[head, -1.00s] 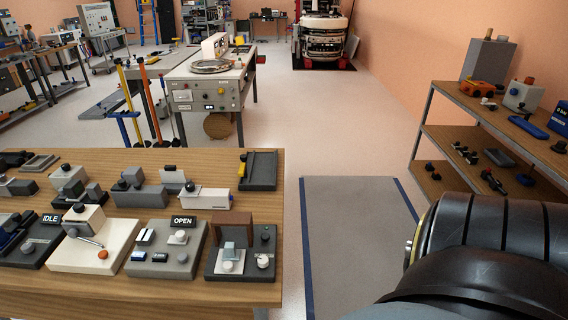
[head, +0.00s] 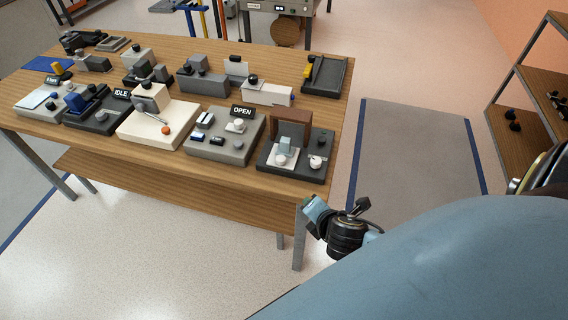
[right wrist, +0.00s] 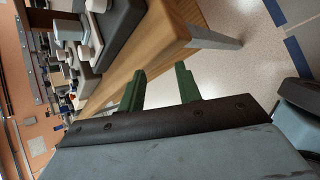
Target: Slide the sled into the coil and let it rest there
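The likely coil is a brown arch (head: 290,122) standing on a dark base (head: 309,167) at the table's front right corner. The likely sled is a white plate (head: 272,158) with a pale grey-blue block and a white knob, in front of the arch. I cannot tell whether it reaches under the arch. My right gripper (head: 312,207) is low beside the table's front right corner, apart from the sled. In the right wrist view its green fingers (right wrist: 160,72) are spread with nothing between them. My left gripper is not in view.
The wooden table (head: 220,172) holds several other fixtures, including one with an OPEN sign (head: 242,111) and one with an IDLE sign (head: 122,94). A shelf (head: 535,95) stands at the right. Blue-edged grey floor (head: 410,150) lies clear between them.

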